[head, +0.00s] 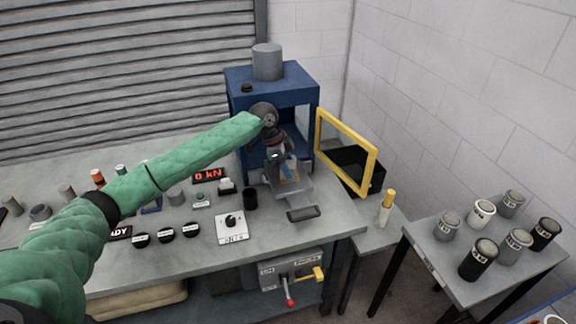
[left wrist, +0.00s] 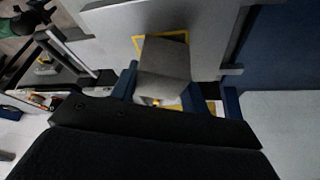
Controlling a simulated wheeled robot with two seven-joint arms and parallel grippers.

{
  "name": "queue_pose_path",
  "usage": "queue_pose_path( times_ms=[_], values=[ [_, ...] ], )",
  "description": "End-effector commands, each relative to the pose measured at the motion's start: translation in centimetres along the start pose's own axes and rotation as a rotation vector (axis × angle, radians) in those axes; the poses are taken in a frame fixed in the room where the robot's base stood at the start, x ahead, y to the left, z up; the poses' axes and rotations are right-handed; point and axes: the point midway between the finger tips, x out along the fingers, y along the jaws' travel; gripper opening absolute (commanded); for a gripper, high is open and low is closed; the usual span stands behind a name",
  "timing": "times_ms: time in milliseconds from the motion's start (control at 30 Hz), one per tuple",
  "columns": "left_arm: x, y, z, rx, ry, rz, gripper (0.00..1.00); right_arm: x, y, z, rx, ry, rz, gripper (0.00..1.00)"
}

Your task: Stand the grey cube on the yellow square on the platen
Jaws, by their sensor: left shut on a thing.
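My left gripper (head: 283,166) reaches into the blue press. In the left wrist view my gripper (left wrist: 160,90) is shut on the grey cube (left wrist: 166,56), with blue fingertips on either side of it. The yellow square (left wrist: 140,42) is an outline on the grey platen (left wrist: 106,30). The cube covers much of the square. I cannot tell whether the cube touches the platen or is just above it. In the head view the platen (head: 298,190) sticks out of the press front, and the gripper mostly hides the cube. My right gripper is out of view.
A black cup (head: 250,199) and a switch box (head: 230,227) sit left of the platen. A side table (head: 500,268) holds several labelled cylinders.

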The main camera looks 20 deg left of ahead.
Motion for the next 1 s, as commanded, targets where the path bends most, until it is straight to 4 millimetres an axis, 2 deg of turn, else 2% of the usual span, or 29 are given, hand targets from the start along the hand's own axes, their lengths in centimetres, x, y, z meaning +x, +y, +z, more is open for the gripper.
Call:
queue_pose_path(
  times_ms=[33, 67, 167, 467, 633, 767, 1000],
  values=[
    [0.1, 0.0, 0.0, 0.000, 0.000, 0.000, 0.14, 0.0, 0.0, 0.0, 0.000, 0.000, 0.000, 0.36],
    [0.1, 0.0, 0.0, 0.000, 0.000, 0.000, 0.49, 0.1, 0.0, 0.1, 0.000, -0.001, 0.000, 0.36],
    [0.1, 0.0, 0.0, 0.000, 0.000, 0.000, 0.67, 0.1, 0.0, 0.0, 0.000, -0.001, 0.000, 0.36],
    [0.0, 0.0, 0.0, 0.000, 0.000, 0.000, 0.67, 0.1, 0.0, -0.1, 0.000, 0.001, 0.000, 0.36],
    [-1.2, -0.1, 0.0, -0.001, 0.000, -0.001, 0.67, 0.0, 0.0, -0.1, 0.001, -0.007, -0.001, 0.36],
    [-3.4, -0.1, 0.1, 0.000, -0.001, -0.003, 0.67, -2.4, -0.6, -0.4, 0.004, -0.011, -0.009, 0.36],
    [-7.8, -0.1, 0.0, 0.001, 0.000, -0.002, 0.67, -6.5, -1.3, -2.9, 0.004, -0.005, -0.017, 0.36]
  ],
)
